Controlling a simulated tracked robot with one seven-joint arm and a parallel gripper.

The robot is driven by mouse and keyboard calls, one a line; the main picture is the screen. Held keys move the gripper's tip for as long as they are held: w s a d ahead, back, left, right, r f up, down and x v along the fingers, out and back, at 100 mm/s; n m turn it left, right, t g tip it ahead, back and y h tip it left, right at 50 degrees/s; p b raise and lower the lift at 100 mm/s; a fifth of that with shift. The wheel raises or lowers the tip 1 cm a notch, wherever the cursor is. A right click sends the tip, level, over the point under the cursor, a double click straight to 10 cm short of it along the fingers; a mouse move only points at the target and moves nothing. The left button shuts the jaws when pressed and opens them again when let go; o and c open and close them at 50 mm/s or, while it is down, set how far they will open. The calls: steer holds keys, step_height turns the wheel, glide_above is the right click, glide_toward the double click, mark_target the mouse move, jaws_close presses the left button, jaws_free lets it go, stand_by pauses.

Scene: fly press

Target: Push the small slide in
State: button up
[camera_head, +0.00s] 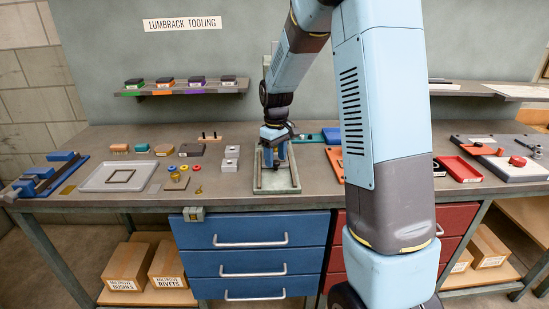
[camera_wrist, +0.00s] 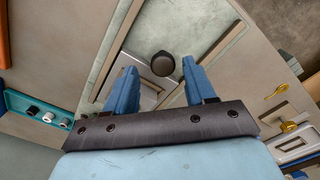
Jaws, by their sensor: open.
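My gripper (camera_wrist: 155,92) is open in the wrist view, with its two blue fingers apart and nothing held between them. A round dark knob (camera_wrist: 163,64) shows just beyond the fingertips, slightly above the gap. A pale metal slide plate (camera_wrist: 142,68) lies beside and under the knob, partly hidden by the left finger. In the head view my gripper (camera_head: 274,150) is over the grey-green press base (camera_head: 276,187) at the middle of the bench. My arm and gripper hide most of the press there, and I cannot make out the slide in that view.
The workbench (camera_head: 130,210) holds a grey tray (camera_head: 90,177) and small yellow and metal parts at left. A teal rack (camera_wrist: 38,110) stands beside the press. A red tray (camera_head: 458,169) and a grey panel lie at right. A shelf (camera_head: 185,89) with dark blocks hangs behind.

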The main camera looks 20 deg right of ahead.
step_height(320, 180, up, 7)
steer(key=shift+f, duration=0.1)
stand_by(0.3)
steer(key=shift+s+r, duration=0.15)
steer(key=shift+r, duration=0.1)
steer(key=s+r+m+t, duration=0.3)
steer(key=s+r, duration=0.7)
steer(key=s, duration=0.3)
steer(key=s+d+r+m+t, duration=0.1)
steer(key=s+m+t, duration=0.1)
steer(key=s, duration=1.6)
steer(key=shift+d+r+m+t, duration=0.15)
steer(key=shift+r+m+t, duration=0.2)
steer(key=shift+m, duration=0.35)
